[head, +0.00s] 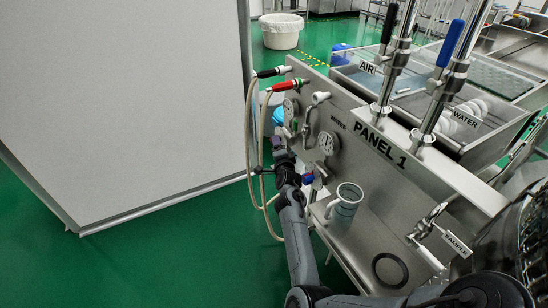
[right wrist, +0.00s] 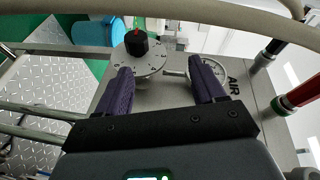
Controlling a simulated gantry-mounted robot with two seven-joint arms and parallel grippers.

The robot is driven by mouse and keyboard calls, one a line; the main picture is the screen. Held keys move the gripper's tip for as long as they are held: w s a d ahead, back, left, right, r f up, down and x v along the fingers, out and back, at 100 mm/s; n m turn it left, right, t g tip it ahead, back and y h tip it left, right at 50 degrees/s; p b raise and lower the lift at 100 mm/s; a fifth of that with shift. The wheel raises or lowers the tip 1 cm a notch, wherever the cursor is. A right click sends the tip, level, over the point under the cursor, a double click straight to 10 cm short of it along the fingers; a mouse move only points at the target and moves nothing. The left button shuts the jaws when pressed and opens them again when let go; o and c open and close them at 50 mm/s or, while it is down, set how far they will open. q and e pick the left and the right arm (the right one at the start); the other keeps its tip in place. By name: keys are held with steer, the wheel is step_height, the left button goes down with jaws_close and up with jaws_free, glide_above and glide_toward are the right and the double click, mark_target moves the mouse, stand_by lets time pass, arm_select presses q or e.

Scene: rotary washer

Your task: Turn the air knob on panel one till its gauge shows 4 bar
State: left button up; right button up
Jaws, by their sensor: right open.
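In the right wrist view, a black knob (right wrist: 137,42) with a thin red mark on top stands on a round metal disc (right wrist: 150,64) with small holes. The air gauge (right wrist: 207,70), a white dial beside the AIR lettering, is partly covered by one finger; its reading cannot be made out. My right gripper (right wrist: 161,70) is open with nothing between its purple fingers. The knob shows just past the left fingertip, not between the fingers. In the head view, my right gripper (head: 279,147) is in front of panel one (head: 352,112), near a gauge (head: 291,109). My left gripper is not in view.
The water gauge (head: 328,142) is on the same panel. Hoses with a red fitting (head: 288,85) and a black fitting (head: 272,72) hang close by my arm. A large white board (head: 120,95) is at the left.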

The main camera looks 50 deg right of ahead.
steer(key=w+d+f+m+b, duration=0.1)
steer(key=w+d+f+b, duration=0.1)
steer(key=w+d+f+m+b, duration=0.1)
steer(key=w+d+b, duration=0.2)
steer(key=w+d+f+m+h+b, duration=0.1)
steer(key=w+d+f+b, duration=0.1)
steer(key=b, duration=0.1)
steer(key=shift+w+d+f+g, duration=0.15)
steer(key=shift+f+g, duration=0.15)
steer(key=shift+f, duration=0.05)
arm_select(q)
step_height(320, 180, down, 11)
steer(key=b, duration=0.1)
arm_select(e)
steer(key=shift+x, duration=0.95)
steer(key=shift+r, duration=0.15)
steer(key=c, duration=1)
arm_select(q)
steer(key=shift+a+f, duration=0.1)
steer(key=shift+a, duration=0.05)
arm_select(e)
steer(key=shift+o, duration=0.2)
